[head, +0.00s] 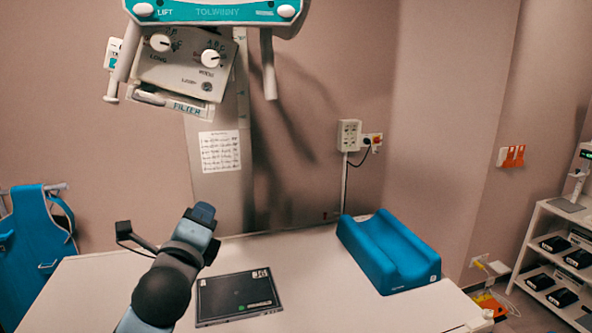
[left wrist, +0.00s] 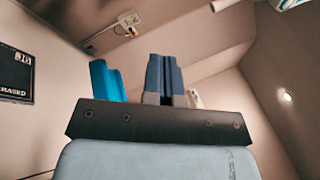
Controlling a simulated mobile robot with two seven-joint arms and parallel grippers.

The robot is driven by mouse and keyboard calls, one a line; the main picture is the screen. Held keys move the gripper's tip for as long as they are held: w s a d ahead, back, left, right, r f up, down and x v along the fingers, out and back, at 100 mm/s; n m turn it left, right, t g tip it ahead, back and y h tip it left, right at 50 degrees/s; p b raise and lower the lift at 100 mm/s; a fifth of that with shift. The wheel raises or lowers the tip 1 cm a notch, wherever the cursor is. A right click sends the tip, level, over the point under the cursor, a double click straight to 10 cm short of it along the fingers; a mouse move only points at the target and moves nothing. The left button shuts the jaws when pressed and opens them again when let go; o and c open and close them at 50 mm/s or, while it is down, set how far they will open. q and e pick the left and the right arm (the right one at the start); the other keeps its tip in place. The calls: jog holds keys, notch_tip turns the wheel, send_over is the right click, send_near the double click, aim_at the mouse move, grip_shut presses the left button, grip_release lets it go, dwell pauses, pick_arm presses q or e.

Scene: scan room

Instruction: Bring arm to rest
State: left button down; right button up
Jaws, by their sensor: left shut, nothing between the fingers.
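My left gripper (head: 203,212) is raised over the white table (head: 330,295) at the end of my left arm, pointing up and away. In the left wrist view its two blue-grey fingers (left wrist: 165,78) are together with nothing between them. My right gripper is in neither view.
A black flat plate (head: 238,296) lies on the table beside my arm. A blue padded cradle (head: 389,252) sits at the table's right. An X-ray head (head: 185,65) hangs above. A blue apron (head: 38,250) hangs left; a white shelf (head: 545,265) stands right. The table's right front is clear.

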pick_arm(q)
jog(key=s+a+f+n+g+h+p, duration=0.1)
jog(key=s+f+n+g, duration=0.35)
jog(key=f, duration=1.05)
jog(key=s+f+n+g, duration=0.2)
jog(key=s+f+n, duration=0.45)
jog(key=f, duration=0.85)
jog(key=s+a+f+n+g, duration=0.2)
jog(key=s+f+n+g, duration=0.1)
jog(key=s+f+n, duration=0.8)
jog(key=s+f, duration=0.5)
jog(key=s, duration=0.1)
jog(key=shift+s+p, duration=0.35)
jog(key=shift+w+f+h, duration=0.1)
jog(key=shift+h, duration=0.2)
